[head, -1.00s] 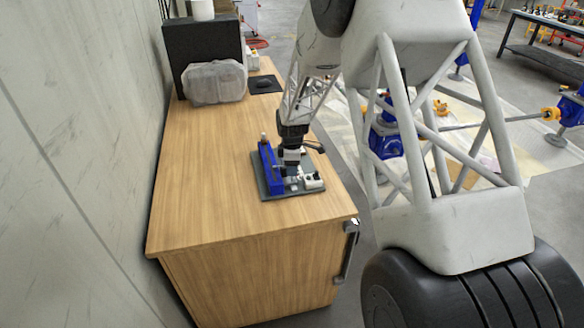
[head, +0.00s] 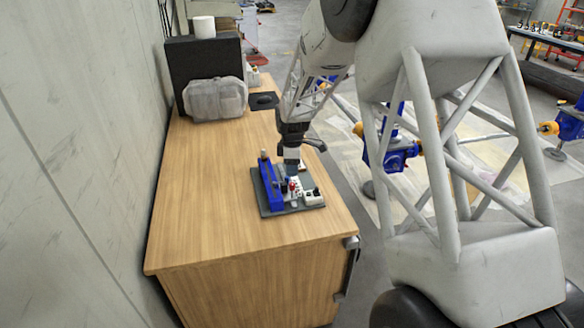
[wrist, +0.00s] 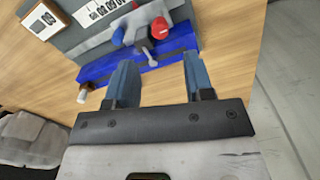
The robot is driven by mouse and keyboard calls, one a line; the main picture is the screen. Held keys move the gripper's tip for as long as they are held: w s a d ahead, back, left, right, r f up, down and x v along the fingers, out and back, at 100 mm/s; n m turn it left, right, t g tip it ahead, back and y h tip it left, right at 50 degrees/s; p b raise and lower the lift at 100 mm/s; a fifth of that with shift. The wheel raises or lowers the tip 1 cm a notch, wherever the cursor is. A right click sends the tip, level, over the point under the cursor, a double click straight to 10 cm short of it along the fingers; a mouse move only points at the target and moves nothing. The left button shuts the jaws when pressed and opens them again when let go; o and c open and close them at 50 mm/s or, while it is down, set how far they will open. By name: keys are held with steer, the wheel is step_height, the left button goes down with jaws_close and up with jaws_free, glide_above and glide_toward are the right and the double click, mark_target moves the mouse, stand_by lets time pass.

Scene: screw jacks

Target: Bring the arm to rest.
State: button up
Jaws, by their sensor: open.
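My gripper (head: 291,166) is above the back part of a small board with a blue fixture (head: 269,185) on the wooden desk. In the wrist view my gripper (wrist: 158,80) shows two blue fingers, apart, with nothing held between them. Ahead of the fingertips in that view are the blue fixture (wrist: 100,72), a red knob (wrist: 159,27) and a small grey bolt-like part (wrist: 152,56). I cannot tell whether the fingertips touch the fixture.
The wooden desk (head: 200,215) is bare in front and to the left of the board. A wall (head: 60,180) runs along the left. Blue screw jacks (head: 393,155) stand on the floor at right.

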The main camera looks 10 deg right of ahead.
steer(key=s+a+r+m+t, duration=0.15)
steer(key=s+r+m, duration=0.55)
steer(key=s+r, duration=1.25)
steer(key=s+a+r+m+t, duration=0.1)
steer(key=s+m, duration=0.7)
steer(key=s, duration=1.9)
steer(key=shift+a+r, duration=0.2)
steer(key=shift+r, duration=0.05)
